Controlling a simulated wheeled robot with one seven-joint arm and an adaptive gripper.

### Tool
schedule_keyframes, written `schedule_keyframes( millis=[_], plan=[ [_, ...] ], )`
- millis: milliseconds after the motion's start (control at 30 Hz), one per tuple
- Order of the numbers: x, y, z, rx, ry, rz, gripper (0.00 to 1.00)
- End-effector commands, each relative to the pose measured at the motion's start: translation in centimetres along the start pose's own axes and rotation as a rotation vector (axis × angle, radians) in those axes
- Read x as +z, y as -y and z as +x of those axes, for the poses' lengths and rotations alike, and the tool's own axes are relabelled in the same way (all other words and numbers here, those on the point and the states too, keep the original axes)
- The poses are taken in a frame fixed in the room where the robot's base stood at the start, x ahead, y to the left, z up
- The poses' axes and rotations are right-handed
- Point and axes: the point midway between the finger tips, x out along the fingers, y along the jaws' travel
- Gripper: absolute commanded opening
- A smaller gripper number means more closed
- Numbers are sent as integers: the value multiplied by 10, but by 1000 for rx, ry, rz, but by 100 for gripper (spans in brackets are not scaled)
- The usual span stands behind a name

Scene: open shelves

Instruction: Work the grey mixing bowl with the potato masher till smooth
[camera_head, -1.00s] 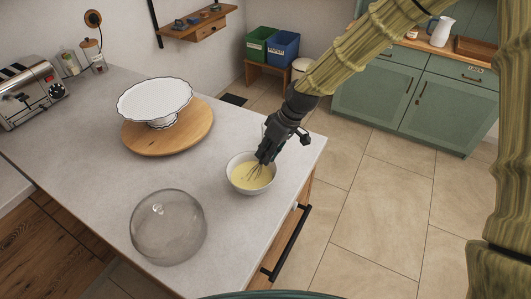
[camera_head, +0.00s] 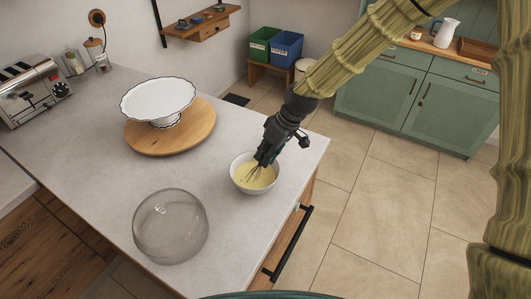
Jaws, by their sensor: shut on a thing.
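A light grey-white bowl (camera_head: 241,185) stands on the counter near its right edge, with pale yellow stuff (camera_head: 260,181) inside. My gripper (camera_head: 264,156) is right above the bowl and shut on a wire tool (camera_head: 255,173). The tool looks like a whisk, with thin wire loops, rather than a potato masher. Its loops reach down into the yellow stuff. The tool's handle is mostly hidden by my gripper.
A clear glass dome (camera_head: 170,228) sits on the counter (camera_head: 95,165) at front left of the bowl. A white cake stand (camera_head: 159,97) stands on a round wooden board (camera_head: 190,135) behind. A toaster (camera_head: 33,93) is at far left. Bare counter surrounds the bowl.

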Motion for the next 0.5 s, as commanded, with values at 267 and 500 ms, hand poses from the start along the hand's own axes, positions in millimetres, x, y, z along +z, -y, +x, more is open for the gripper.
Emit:
schedule_keyframes(
  millis=[267, 500],
  plan=[
    [9, 4, 1, -2, 4, 2, 0],
    [12, 0, -1, -2, 5, 3, 0]
  ],
)
